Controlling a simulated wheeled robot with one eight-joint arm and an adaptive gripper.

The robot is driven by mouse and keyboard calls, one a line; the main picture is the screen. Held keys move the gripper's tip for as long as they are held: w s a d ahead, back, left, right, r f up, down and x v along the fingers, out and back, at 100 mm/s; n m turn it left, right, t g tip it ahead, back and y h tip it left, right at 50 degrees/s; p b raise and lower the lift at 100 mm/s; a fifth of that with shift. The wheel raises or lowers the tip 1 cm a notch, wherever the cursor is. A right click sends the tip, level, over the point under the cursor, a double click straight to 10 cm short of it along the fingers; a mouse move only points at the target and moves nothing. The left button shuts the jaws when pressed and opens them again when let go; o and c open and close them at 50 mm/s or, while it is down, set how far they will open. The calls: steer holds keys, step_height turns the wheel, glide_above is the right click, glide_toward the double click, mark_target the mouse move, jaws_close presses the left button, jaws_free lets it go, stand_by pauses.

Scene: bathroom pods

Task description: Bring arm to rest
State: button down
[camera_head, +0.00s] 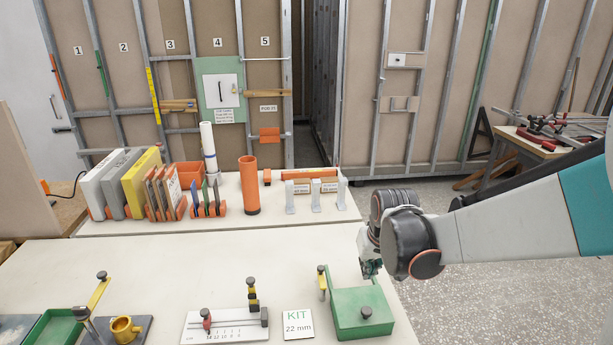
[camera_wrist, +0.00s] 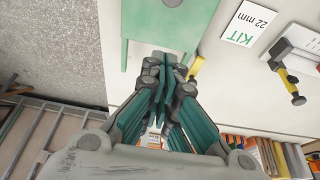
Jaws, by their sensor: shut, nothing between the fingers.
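My gripper (camera_head: 370,266) hangs at the end of my arm, which reaches in from the right in the head view. It points down near the right edge of the front table (camera_head: 150,262), just behind and above a green box (camera_head: 352,318). In the wrist view my gripper (camera_wrist: 164,72) has its green fingers together with nothing between them. The green box (camera_wrist: 170,25) lies beyond the fingertips there. I cannot tell the exact height of the fingertips above the table.
A white "KIT 22 mm" card (camera_head: 297,324) and a white scale gauge (camera_head: 226,326) lie left of the green box. The back table holds upright panels (camera_head: 110,185), an orange tube (camera_head: 249,185) and white stands (camera_head: 316,196). Grey floor (camera_head: 480,290) is open to the right.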

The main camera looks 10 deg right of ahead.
steer(key=s+a+r+t+b, duration=0.1)
steer(key=s+r, duration=0.3)
steer(key=s, duration=0.6)
steer(key=s+r+t+b, duration=0.1)
steer(key=s+r+t, duration=0.1)
steer(key=s, duration=0.8)
steer(key=shift+s+a+r+b, duration=0.2)
steer(key=shift+a+r+b, duration=0.2)
steer(key=shift+r, duration=0.45)
